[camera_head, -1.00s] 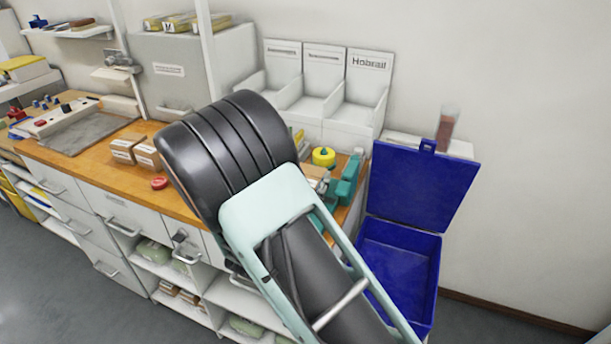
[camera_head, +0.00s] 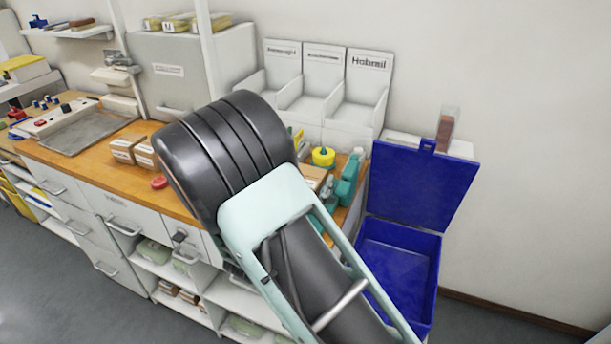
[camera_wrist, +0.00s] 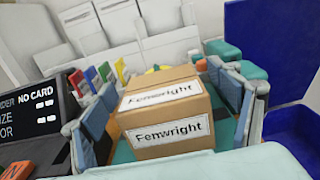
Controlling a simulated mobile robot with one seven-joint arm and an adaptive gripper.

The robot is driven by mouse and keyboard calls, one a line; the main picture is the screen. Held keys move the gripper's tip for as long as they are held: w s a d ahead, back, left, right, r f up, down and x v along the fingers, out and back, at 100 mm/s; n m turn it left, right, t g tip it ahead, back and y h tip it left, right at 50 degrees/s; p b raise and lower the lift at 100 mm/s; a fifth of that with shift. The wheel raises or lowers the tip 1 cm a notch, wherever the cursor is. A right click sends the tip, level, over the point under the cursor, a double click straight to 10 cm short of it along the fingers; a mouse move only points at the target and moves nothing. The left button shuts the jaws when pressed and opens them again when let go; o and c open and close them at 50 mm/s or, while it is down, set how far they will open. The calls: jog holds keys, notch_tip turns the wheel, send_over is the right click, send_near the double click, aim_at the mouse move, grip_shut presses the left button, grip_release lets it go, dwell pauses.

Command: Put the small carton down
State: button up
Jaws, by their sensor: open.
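The small carton (camera_wrist: 165,118) is a brown box with white "Fenwright" labels on its top and near side. In the wrist view it sits between the two fingers of my gripper (camera_wrist: 170,108). The fingers are open, one on each side, with a visible gap on the right; on the left I cannot tell whether the finger touches. The carton's underside is hidden, so its support cannot be seen directly. In the head view my arm covers most of this spot, at the right end of the wooden counter (camera_head: 185,208).
An open blue bin (camera_head: 400,262) with raised lid stands right of the counter. White sorting trays (camera_head: 318,95) stand behind. Two more brown cartons (camera_head: 124,150) and a red round object (camera_head: 158,182) lie left of my arm. A dark display (camera_wrist: 35,105) is left in the wrist view.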

jog(key=v, duration=1.1)
jog(key=shift+s+a+b, duration=0.1)
jog(key=shift+s+b, duration=0.2)
jog(key=shift+b, duration=0.05)
